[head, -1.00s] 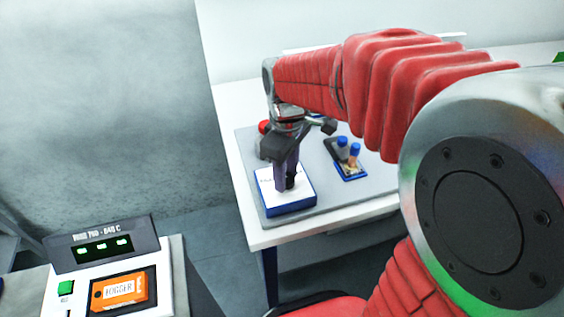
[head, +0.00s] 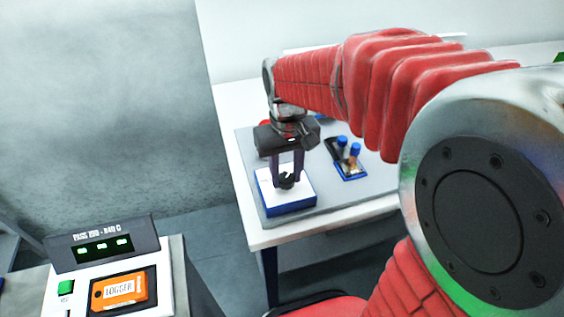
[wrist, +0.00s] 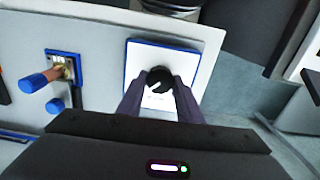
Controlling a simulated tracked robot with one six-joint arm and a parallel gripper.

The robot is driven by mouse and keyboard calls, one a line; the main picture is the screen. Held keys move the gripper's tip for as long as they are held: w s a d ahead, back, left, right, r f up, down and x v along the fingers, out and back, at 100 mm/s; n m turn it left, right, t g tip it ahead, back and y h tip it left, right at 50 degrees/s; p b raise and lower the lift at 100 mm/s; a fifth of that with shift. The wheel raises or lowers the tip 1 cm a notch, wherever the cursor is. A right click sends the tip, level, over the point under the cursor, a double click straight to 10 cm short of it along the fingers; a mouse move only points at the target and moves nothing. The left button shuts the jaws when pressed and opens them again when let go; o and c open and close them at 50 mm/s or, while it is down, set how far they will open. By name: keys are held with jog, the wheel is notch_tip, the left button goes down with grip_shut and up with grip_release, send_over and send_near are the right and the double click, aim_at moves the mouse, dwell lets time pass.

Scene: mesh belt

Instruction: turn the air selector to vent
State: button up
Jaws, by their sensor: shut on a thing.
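The air selector is a white-topped box with blue sides (head: 290,204) on a grey board, with a black round knob (head: 286,181) on its top. My gripper (head: 288,178) points down over the box, its two fingers shut on the knob, one on each side. In the wrist view the knob (wrist: 160,79) sits between the fingertips, above small print on the white face (wrist: 168,55) that I cannot read. The knob's pointer direction is unclear.
A blue-based fitting with blue-capped parts (head: 350,160) stands on the board right of the box. A red object (head: 265,124) shows behind my gripper. A console with green lights (head: 103,245) and an orange logger (head: 120,291) is at lower left.

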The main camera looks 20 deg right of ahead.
aim_at(286, 177)
jog(key=shift+m, duration=0.3)
jog(key=o, duration=1)
jog(key=shift+o, duration=0.2)
jog(key=shift+r, duration=0.1)
notch_tip(286, 177, up, 14)
jog(key=shift+f, duration=0.2)
jog(key=shift+w, duration=0.1)
